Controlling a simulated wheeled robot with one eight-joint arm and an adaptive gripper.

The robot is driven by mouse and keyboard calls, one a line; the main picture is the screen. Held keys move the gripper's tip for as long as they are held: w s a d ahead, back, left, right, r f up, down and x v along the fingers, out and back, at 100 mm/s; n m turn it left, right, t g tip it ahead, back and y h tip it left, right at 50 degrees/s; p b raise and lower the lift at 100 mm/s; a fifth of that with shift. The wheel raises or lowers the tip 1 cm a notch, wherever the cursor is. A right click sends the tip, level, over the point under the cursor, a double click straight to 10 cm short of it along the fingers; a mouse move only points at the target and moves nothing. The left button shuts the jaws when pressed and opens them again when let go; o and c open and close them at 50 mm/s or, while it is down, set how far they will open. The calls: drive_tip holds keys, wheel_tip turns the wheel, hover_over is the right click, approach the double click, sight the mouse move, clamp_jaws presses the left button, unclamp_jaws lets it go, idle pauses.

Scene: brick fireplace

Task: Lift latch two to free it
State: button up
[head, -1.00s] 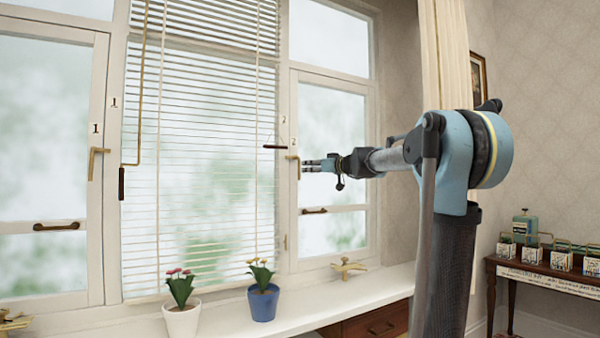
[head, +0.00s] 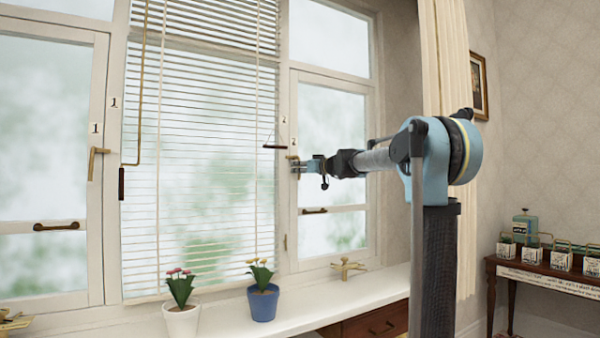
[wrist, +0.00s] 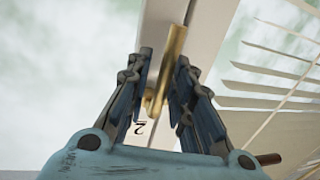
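Latch two is a brass handle (head: 292,157) on the right window's frame, under a small "2" label. In the wrist view the latch (wrist: 174,55) runs as a brass bar between my finger pads. My gripper (head: 299,167) is at the latch, coming in from the right, and hides its lower part in the head view. In the wrist view my gripper (wrist: 163,65) is open, with one finger on each side of the bar and small gaps showing. Whether either pad touches the latch is hard to tell.
A blind (head: 200,130) hangs just left of latch two, with a dark bar (head: 275,147) near it. Latch one (head: 95,162) is on the left window. Flowerpots (head: 263,303) stand on the sill (head: 340,300). A curtain (head: 443,60) hangs behind my arm.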

clamp_jaws()
